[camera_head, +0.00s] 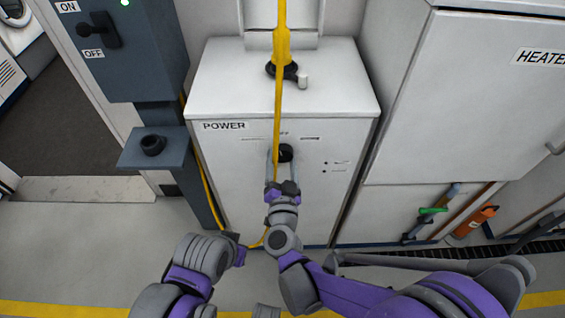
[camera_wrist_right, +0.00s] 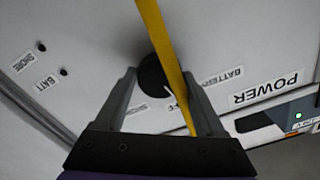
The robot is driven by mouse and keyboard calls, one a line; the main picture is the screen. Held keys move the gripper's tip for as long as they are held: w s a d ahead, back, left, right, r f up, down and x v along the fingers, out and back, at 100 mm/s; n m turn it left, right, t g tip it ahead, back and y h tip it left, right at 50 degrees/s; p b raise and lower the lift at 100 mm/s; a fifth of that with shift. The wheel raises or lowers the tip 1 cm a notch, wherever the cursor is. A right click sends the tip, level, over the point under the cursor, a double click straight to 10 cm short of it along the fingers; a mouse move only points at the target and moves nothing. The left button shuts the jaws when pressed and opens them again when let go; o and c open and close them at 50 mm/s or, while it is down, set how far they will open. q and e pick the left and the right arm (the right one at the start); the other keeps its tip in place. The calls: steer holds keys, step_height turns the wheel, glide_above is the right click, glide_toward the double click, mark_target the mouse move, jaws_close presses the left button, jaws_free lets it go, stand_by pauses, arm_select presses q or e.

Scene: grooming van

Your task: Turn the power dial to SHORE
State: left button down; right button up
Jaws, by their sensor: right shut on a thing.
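The black round power dial (camera_head: 285,153) is on the front of the white POWER cabinet (camera_head: 230,165). My right gripper (camera_head: 281,156) is shut on the dial, with one finger on each side. In the right wrist view the dial (camera_wrist_right: 151,76) sits between the fingertips (camera_wrist_right: 163,74). A small light mark on it faces the partly covered OFF label (camera_wrist_right: 182,101). A BATTERY label (camera_wrist_right: 222,76) is on one side and a partly hidden label (camera_wrist_right: 135,109) on the other. My left arm shows at the lower left, but I cannot make out its gripper.
A yellow cable (camera_head: 280,90) runs down from a socket on the cabinet's top and crosses in front of the panel beside the dial. Two small indicators with SHORE (camera_wrist_right: 23,61) and BATT (camera_wrist_right: 46,84) labels are nearby. An ON/OFF switch box (camera_head: 125,45) stands left, a HEATER cabinet (camera_head: 460,100) right.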

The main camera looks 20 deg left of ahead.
steer(key=m+b, duration=0.1)
steer(key=m, duration=0.5)
steer(key=shift+m, duration=0.3)
arm_select(q)
steer(key=shift+f, duration=0.95)
arm_select(e)
steer(key=m, duration=0.5)
steer(key=shift+a+r, duration=0.1)
steer(key=shift+r, duration=0.05)
steer(key=shift+m, duration=0.3)
steer(key=o, duration=1.3)
arm_select(q)
steer(key=shift+s, duration=0.1)
arm_select(e)
steer(key=shift+o, duration=0.2)
steer(key=shift+s, duration=0.15)
